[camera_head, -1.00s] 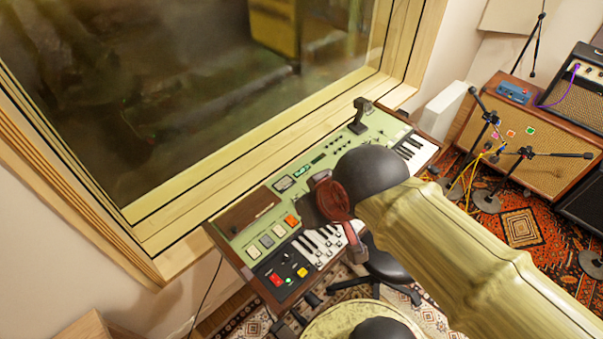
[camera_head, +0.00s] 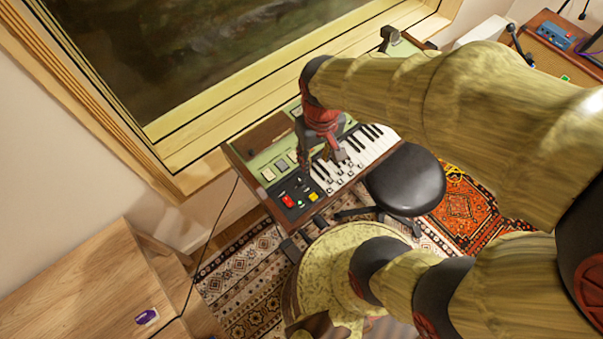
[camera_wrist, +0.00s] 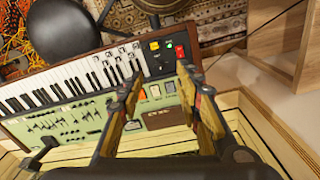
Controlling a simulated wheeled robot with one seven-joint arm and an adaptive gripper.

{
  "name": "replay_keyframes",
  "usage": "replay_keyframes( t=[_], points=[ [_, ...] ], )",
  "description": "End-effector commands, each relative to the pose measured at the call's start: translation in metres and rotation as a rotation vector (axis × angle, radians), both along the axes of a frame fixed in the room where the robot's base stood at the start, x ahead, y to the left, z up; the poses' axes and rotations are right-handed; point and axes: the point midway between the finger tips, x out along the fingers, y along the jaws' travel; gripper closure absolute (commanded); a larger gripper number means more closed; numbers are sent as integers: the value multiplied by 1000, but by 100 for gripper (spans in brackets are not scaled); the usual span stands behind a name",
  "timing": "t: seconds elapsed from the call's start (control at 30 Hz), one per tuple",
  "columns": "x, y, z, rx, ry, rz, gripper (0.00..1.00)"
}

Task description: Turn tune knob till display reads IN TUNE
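The green keyboard console (camera_head: 262,158) stands below the window; it also fills the left and middle of the wrist view (camera_wrist: 62,124). I cannot tell which control is the tune knob. No display text is readable, and my arm hides part of the console top. My gripper (camera_head: 324,156) is over the console's left part. In the wrist view its fingers (camera_wrist: 160,76) are apart with nothing between them.
A black round stool (camera_head: 405,180) stands in front of the white keys (camera_head: 345,160). A wooden cabinet (camera_head: 95,285) is at the lower left. The window ledge (camera_head: 210,120) runs along the console's back. An amp (camera_head: 550,50) stands at the far right.

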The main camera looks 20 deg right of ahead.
Motion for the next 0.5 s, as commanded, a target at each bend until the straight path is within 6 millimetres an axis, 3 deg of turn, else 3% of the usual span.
replay_keyframes(
  t=[0.2,0.5],
  points=[
    [13,0,-73,6,151,153,63],
    [23,0,-176,38,226,473,63]
  ],
)
